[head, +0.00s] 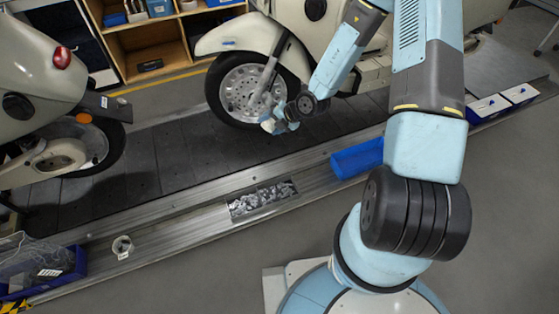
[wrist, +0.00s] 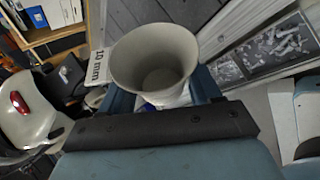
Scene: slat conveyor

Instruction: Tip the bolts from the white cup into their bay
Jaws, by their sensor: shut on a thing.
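My gripper (head: 280,118) is in front of the scooter's front wheel in the head view, above the slat conveyor, and small there. In the wrist view my gripper (wrist: 163,98) is shut on the white cup (wrist: 190,50), with a blue finger on each side. The cup's mouth faces the camera and its inside looks bare, with no bolts showing. A tag reading "10 mm" sticks out at its left. The bay (head: 232,212) is a recess in the metal rail, with many loose bolts (head: 265,196) in it. Bolts also show in the wrist view (wrist: 275,45).
A blue bin (head: 357,158) stands on the rail right of the bay. A small white ring-like thing (head: 122,247) sits on the rail to the left. A blue crate (head: 70,270) is at the lower left. A scooter (head: 40,90) stands at each end of the conveyor.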

